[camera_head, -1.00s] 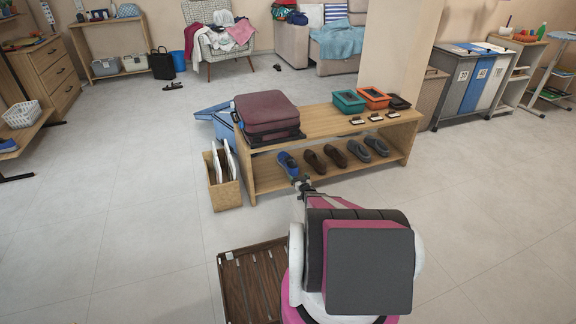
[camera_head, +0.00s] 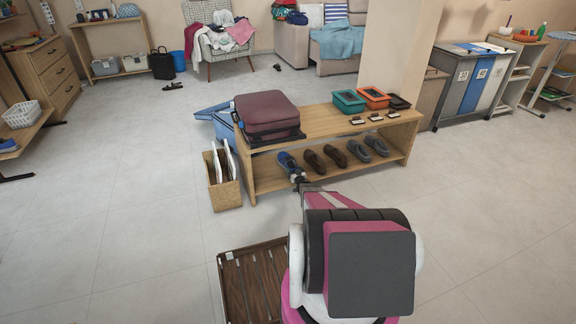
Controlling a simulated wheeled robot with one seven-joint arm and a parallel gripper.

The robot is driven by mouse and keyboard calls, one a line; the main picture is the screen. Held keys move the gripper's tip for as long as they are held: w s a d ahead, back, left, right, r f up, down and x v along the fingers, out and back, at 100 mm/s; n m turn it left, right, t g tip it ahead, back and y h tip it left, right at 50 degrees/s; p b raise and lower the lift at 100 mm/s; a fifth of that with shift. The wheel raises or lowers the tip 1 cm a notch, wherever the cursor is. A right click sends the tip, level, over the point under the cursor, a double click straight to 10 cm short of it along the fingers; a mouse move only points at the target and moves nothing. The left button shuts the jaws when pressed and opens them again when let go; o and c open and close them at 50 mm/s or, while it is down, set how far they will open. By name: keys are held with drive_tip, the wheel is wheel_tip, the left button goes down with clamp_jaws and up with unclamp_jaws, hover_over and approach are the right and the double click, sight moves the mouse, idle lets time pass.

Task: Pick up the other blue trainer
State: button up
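A blue trainer (camera_head: 286,159) lies at the left end of the lower shelf of the wooden bench (camera_head: 330,177), with its near end toward me. My gripper (camera_head: 297,178) is at the shelf's front edge, right by the near end of this trainer. The gripper is small and seen from behind, so I cannot tell whether its fingers are apart or touch the shoe. A brown pair (camera_head: 325,157) and a grey pair (camera_head: 369,148) of shoes stand to the right on the same shelf.
A maroon suitcase (camera_head: 266,112) lies on the bench top. A brown slatted tray (camera_head: 256,283) is on the floor below. Dark blue footwear (camera_head: 173,86) lies on the floor near the armchair.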

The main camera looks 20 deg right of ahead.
drive_tip(key=c, duration=0.7)
drive_tip(key=shift+c, duration=0.2)
